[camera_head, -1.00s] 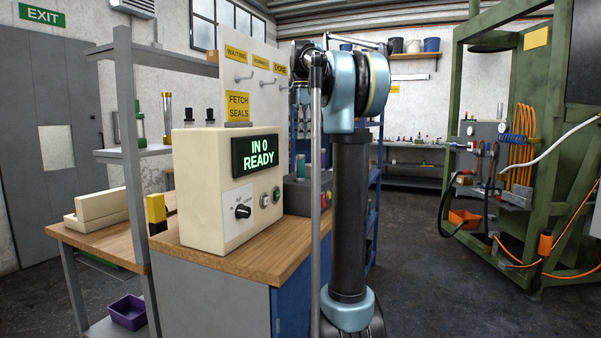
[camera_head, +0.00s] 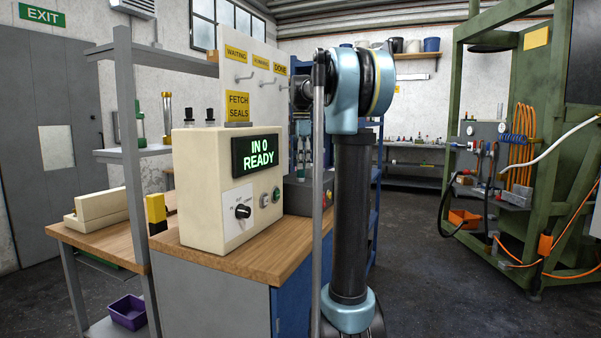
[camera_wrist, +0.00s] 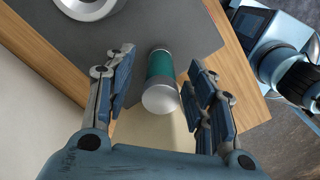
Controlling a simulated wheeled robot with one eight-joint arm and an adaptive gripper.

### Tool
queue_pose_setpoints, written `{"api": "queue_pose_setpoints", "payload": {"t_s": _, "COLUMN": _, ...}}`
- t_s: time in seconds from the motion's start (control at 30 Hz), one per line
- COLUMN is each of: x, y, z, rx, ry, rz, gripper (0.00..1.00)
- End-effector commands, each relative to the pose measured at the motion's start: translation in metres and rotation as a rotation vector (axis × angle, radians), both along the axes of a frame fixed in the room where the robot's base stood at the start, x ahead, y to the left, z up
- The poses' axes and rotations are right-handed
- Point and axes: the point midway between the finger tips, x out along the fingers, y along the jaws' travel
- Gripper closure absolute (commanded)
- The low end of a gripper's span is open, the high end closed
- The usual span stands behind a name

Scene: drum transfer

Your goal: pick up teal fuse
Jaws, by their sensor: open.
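The teal fuse (camera_wrist: 161,68) has a teal body and a silver end cap facing the camera in the wrist view. It stands on a grey surface (camera_wrist: 195,35) between the fingers of my gripper (camera_wrist: 162,76). The gripper is open, with a finger on each side and a visible gap to the fuse on both. In the head view my gripper (camera_head: 303,150) points down behind the cream control box, over the grey unit (camera_head: 296,196).
The cream control box (camera_head: 210,205) reads "IN 0 READY" and stands on the wooden bench (camera_head: 255,262). A pale ring-shaped part (camera_wrist: 88,8) lies near the fuse in the wrist view. A board with hooks (camera_head: 262,95) rises behind. Open floor lies to the right.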

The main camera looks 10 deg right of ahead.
Motion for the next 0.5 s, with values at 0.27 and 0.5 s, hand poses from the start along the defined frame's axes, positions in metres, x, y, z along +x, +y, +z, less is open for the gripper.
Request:
{"api": "queue_pose_setpoints", "payload": {"t_s": 0.27, "x": 0.0000, "y": -0.0005, "z": -0.0016, "rx": 0.000, "ry": 0.000, "rz": -0.001, "gripper": 0.57}}
{"api": "queue_pose_setpoints", "payload": {"t_s": 0.5, "x": 0.0001, "y": -0.0017, "z": -0.0015, "rx": 0.000, "ry": 0.000, "rz": -0.002, "gripper": 1.00}}
